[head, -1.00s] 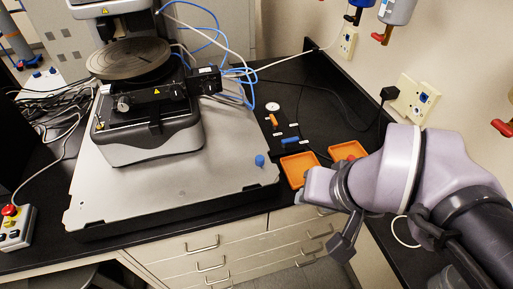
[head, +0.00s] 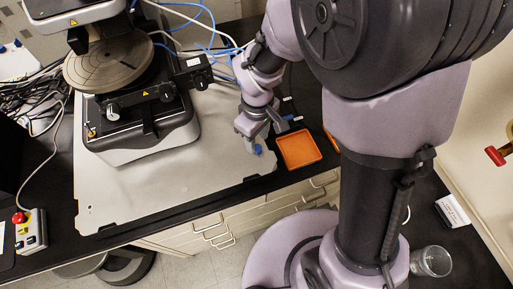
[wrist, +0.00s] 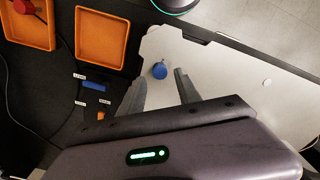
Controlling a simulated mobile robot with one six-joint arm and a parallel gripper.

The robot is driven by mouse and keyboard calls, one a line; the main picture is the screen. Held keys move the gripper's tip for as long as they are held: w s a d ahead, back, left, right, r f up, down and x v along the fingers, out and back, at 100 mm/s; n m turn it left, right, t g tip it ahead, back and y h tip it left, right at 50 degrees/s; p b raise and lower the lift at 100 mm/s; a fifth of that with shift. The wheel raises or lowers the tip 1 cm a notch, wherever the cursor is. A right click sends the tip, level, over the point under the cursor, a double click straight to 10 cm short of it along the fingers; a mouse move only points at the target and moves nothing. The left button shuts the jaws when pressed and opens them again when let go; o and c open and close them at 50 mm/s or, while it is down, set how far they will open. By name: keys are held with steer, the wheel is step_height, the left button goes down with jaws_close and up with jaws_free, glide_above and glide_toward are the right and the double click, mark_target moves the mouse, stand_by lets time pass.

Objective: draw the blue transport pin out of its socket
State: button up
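The blue transport pin (head: 257,150) stands near the front right corner of the grey metal plate (head: 150,190). In the wrist view the round blue head of the pin (wrist: 159,71) is upper centre. My gripper (head: 262,136) is over that corner, close to the pin. In the wrist view my gripper (wrist: 160,80) is open, with one dark finger on each side of the pin's line and the pin's head about level with the fingertips. I see no contact. The socket is hidden under the pin's head.
An orange tray (head: 299,150) lies right of the plate; a second tray (wrist: 24,28) holds a red object. A blue piece (wrist: 96,82) with small labels lies on the black bench. The profiler (head: 145,120) stands on the plate behind left.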

mark_target(257, 147)
step_height(257, 147, down, 4)
steer(key=b, duration=0.2)
steer(key=shift+f+b, duration=0.2)
steer(key=shift+b, duration=0.1)
steer(key=shift+r, duration=0.1)
jaws_close()
stand_by(1.0)
